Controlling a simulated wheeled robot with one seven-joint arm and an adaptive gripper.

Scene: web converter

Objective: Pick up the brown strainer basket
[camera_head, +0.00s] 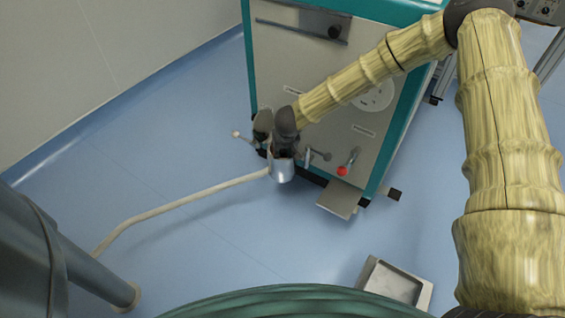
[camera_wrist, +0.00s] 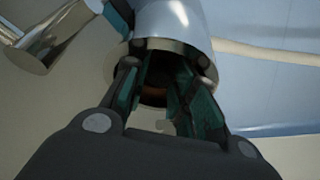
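A brown part, likely the strainer basket (camera_wrist: 154,97), shows as a dark brown curved band inside the open end of a silvery cylindrical housing (camera_wrist: 172,22). Most of it is hidden in shadow and behind the fingers. My gripper (camera_wrist: 165,75) is at the mouth of this housing, its dark fingers with teal pads apart on either side of the opening. I see no clear contact with the brown part. In the head view the housing (camera_head: 283,172) is on the lower front of the machine, just below my gripper (camera_head: 284,152); the basket cannot be made out there.
The teal-edged machine cabinet (camera_head: 315,85) stands behind the housing. A red-knobbed valve (camera_head: 343,170) is to its right. A pale hose (camera_head: 180,202) runs left across the blue floor. A metal tray (camera_head: 393,283) lies at lower right. A metal pipe (camera_wrist: 45,45) is near the gripper.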

